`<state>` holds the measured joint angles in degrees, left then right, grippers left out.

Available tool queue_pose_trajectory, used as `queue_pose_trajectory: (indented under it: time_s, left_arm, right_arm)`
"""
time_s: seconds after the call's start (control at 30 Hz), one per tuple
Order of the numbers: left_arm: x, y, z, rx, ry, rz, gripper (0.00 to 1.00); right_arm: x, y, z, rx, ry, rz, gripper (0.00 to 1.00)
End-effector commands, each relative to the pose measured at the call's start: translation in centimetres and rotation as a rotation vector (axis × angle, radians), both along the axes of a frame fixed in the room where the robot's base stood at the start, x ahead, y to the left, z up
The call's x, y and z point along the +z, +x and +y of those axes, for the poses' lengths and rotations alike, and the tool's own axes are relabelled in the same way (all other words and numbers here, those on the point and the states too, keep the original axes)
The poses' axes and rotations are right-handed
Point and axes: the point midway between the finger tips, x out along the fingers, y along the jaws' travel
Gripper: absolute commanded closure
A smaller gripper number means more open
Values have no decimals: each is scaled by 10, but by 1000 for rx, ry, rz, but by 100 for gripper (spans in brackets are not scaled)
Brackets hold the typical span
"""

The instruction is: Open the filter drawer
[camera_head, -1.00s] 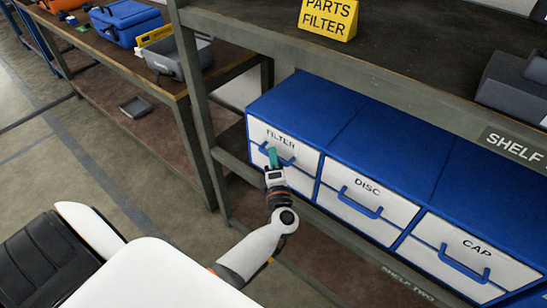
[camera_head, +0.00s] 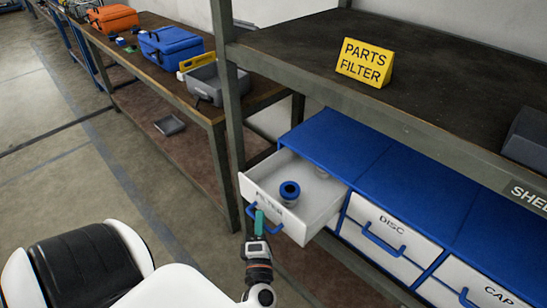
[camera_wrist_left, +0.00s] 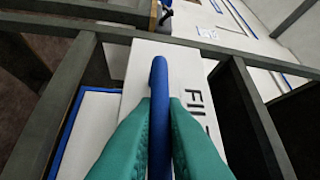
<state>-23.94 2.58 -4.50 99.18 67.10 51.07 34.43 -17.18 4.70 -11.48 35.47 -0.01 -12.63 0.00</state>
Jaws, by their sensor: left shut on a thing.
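The filter drawer (camera_head: 312,208) is a white drawer with a blue handle (camera_head: 268,222), pulled out from the left end of the blue cabinet. My left gripper (camera_head: 259,222) has green fingers shut on the handle. In the left wrist view the blue handle (camera_wrist_left: 158,90) runs between both green fingers, with the drawer's front lettering beside it. My right gripper is not in view.
The closed disc drawer (camera_head: 385,236) and cap drawer (camera_head: 490,295) are to the right. The shelf post (camera_head: 228,120) stands left of the open drawer. A yellow parts filter sign (camera_head: 364,63) stands on the shelf above. Open floor (camera_head: 170,195) lies to the left.

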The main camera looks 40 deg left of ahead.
Motion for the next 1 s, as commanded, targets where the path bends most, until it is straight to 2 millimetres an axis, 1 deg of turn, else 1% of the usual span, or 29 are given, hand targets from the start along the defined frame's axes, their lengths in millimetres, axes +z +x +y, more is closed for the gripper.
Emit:
queue_pose_trajectory:
  time_s: [0.03, 0.1, 0.2, 0.6, 0.63, 0.73, 0.77, 1.0]
  left_arm:
    - [-1, -7, 0, 0, -2, 4, 100]
    - [-1, -12, 0, 0, -2, 4, 100]
    - [-1, -17, 1, -1, -3, 2, 100]
    - [-1, -19, 1, -2, -2, 2, 100]
    - [-1, -19, 1, -2, -2, 2, 86]
    - [-1, -19, 1, -2, -2, 2, 70]
    - [-1, -19, 1, -1, -2, 1, 67]
    - [-1, -19, 1, 0, -1, 0, 67]
  right_arm:
    - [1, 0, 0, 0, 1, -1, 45]
    - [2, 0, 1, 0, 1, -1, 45]
    - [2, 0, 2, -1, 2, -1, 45]
    - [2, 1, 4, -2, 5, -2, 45]
    - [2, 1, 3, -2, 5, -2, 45]
    - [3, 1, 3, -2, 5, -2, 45]
    - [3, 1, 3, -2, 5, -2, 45]
    - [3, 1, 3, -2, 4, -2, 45]
